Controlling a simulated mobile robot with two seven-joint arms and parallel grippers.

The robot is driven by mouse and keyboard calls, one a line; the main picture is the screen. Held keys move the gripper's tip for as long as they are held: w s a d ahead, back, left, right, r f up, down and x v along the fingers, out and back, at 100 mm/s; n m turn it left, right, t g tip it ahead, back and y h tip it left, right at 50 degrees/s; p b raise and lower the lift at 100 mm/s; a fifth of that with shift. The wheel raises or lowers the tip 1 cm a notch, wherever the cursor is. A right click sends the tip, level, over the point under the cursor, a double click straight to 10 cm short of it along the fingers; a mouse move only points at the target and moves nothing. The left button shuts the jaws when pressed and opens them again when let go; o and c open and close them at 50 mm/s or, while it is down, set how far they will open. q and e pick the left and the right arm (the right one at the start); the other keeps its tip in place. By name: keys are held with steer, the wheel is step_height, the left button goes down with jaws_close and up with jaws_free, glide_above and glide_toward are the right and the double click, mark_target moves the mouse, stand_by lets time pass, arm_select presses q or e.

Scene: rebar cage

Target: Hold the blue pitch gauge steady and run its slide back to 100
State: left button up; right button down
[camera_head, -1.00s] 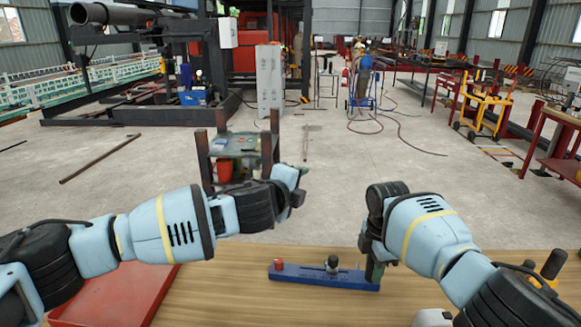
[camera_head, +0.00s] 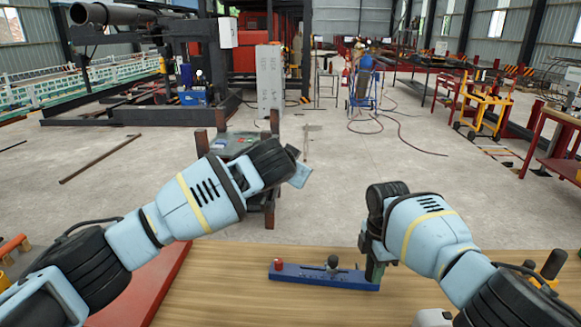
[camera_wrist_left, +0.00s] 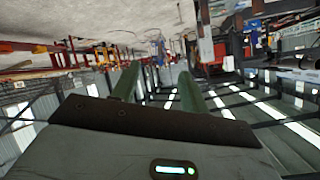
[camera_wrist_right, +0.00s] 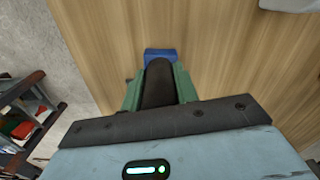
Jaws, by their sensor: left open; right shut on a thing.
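The blue pitch gauge (camera_head: 310,275) lies flat on the wooden table. A red knob (camera_head: 277,264) stands near its left end, and a dark knob (camera_head: 332,263), seemingly on the slide, stands right of its middle. Scale marks are too small to read. My right gripper (camera_head: 374,270) is at the gauge's right end; in the right wrist view its green fingers (camera_wrist_right: 158,88) are shut on a dark upright part, with the blue bar (camera_wrist_right: 160,54) just beyond. My left gripper (camera_head: 300,174) is raised beyond the gauge, away from it; its fingers (camera_wrist_left: 155,82) are apart and empty.
A red tray (camera_head: 150,285) is on the table at the left, partly behind my left arm. A dark metal stand (camera_head: 232,145) stands on the floor beyond the table.

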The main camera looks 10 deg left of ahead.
arm_select(q)
steer(key=shift+n, duration=0.5)
steer(key=n+g+h, duration=0.3)
steer(key=n+h, duration=0.6)
steer(key=n, duration=2.3)
glide_toward(334, 258)
steer(key=shift+v, duration=0.9)
steer(key=shift+f, duration=0.1)
steer(key=x, duration=1.2)
